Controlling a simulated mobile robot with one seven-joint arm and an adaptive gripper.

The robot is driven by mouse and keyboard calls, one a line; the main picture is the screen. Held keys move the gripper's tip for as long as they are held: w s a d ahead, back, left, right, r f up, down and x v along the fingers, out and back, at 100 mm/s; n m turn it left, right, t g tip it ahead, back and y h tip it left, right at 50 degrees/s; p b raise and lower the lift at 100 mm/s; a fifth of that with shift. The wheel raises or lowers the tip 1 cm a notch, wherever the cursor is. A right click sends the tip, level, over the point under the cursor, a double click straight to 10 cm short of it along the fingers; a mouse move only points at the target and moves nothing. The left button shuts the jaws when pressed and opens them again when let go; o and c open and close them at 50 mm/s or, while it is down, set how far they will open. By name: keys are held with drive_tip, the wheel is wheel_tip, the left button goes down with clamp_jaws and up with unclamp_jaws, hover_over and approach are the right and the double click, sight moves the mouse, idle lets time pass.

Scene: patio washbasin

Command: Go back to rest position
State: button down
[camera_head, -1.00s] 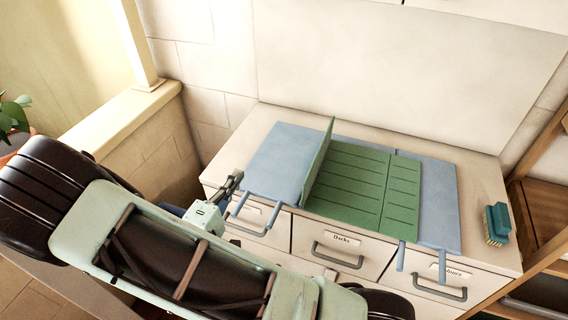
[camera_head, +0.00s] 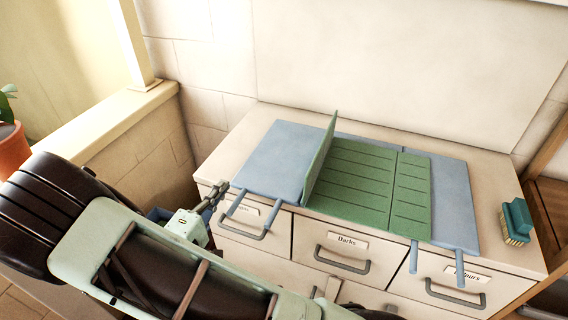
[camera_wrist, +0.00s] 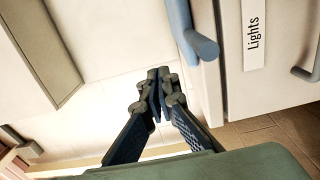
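My gripper (camera_head: 220,189) is at the front left of the cabinet, close to the left drawer. In the wrist view its two fingertips (camera_wrist: 158,78) meet with nothing visible between them. A green folding board (camera_head: 350,184) lies on the cabinet top, its left panel standing up and its other panels flat. A blue flat piece (camera_head: 279,160) lies under or beside it on the left, and more blue (camera_head: 453,195) shows on the right. Blue strips hang over the front edge on both sides. The raised panel hides part of the surface behind it.
The cabinet top (camera_head: 490,165) carries a teal brush (camera_head: 516,220) at the right. Below are drawers with grey handles; one label (camera_head: 347,240) reads Darks, and Lights shows in the wrist view (camera_wrist: 254,42). A low wall (camera_head: 140,113) and potted plant (camera_head: 12,150) are left.

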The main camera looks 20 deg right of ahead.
wheel_tip(320, 180, down, 4)
drive_tip(key=b, duration=0.3)
drive_tip(key=shift+w+a+b, duration=0.1)
drive_tip(key=shift+a+b, duration=0.05)
drive_tip(key=shift+b, duration=0.2)
drive_tip(key=c, duration=1)
unclamp_jaws()
drive_tip(key=shift+o, duration=0.2)
drive_tip(key=r+v, duration=0.2)
drive_tip(key=v, duration=0.9)
